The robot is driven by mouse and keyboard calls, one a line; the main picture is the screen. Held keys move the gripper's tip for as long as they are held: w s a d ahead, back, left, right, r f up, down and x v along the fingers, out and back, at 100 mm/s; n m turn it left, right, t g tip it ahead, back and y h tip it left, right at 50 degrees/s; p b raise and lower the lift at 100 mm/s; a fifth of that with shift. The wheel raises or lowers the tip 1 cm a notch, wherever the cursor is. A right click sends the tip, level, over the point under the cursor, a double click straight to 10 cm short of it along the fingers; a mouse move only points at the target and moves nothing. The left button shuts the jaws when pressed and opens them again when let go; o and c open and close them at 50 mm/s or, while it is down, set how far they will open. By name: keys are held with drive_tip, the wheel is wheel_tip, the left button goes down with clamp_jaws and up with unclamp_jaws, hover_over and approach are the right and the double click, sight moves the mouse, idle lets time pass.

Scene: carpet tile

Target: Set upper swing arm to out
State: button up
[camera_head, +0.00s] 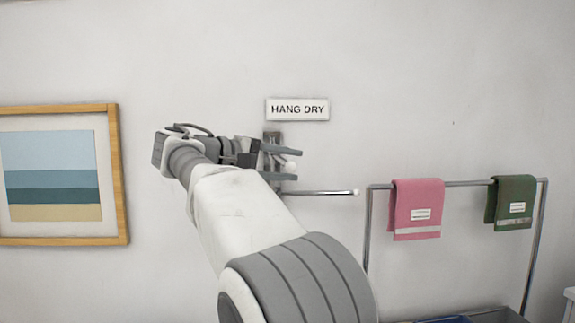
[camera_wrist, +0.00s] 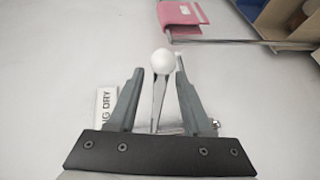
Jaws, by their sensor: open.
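The upper swing arm (camera_wrist: 159,100) is a thin grey bar with a white ball (camera_wrist: 162,61) on its end. In the wrist view it lies between my gripper's two fingers (camera_wrist: 160,72), and the ball shows at the fingertips. My gripper (camera_head: 296,165) is open at the wall bracket (camera_head: 272,138), with the white ball (camera_head: 290,166) between its fingers in the head view. I cannot tell whether either finger touches the arm. The lower swing arm (camera_head: 322,192) is a chrome bar sticking out to the right below my gripper. My gripper hides most of the bracket and upper arm.
A HANG DRY sign (camera_head: 297,109) is on the wall just above the bracket. A metal rack (camera_head: 466,184) with a pink towel (camera_head: 417,208) and a green towel (camera_head: 511,202) stands to the right. A framed picture (camera_head: 122,175) hangs at left.

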drive_tip(key=p+v, duration=0.4)
drive_tip(key=v, duration=1.3)
drive_tip(key=shift+a, duration=0.2)
drive_tip(key=shift+s, duration=0.15)
